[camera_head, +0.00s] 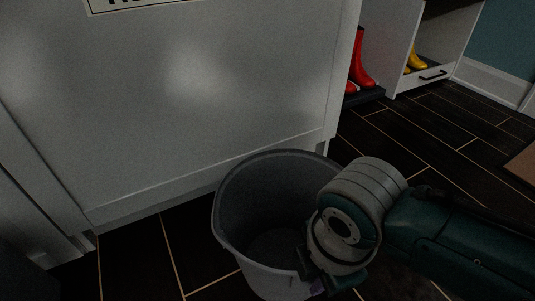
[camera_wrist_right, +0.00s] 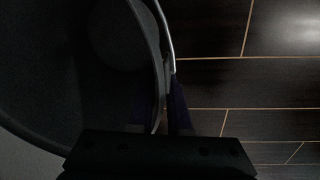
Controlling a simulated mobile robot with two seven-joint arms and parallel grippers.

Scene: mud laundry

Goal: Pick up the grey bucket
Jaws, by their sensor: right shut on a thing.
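The grey bucket (camera_head: 236,205) stands upright on the dark floor in front of the white cabinet, and it looks empty. My right gripper (camera_head: 316,286) is at the bucket's near right side, shut on its rim. In the right wrist view the bucket (camera_wrist_right: 75,60) fills the left side, and the right gripper's fingers (camera_wrist_right: 160,115) straddle its rim, with one finger inside and one outside. A thin metal handle (camera_wrist_right: 165,35) runs along the rim there. My left gripper is not in view.
The white cabinet (camera_head: 190,90) stands close behind the bucket. Red boots (camera_head: 362,68) and yellow boots (camera_head: 415,61) stand in white cubbies at the back right. Dark plank floor (camera_head: 420,135) lies open to the right. A brown edge (camera_head: 522,163) shows at far right.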

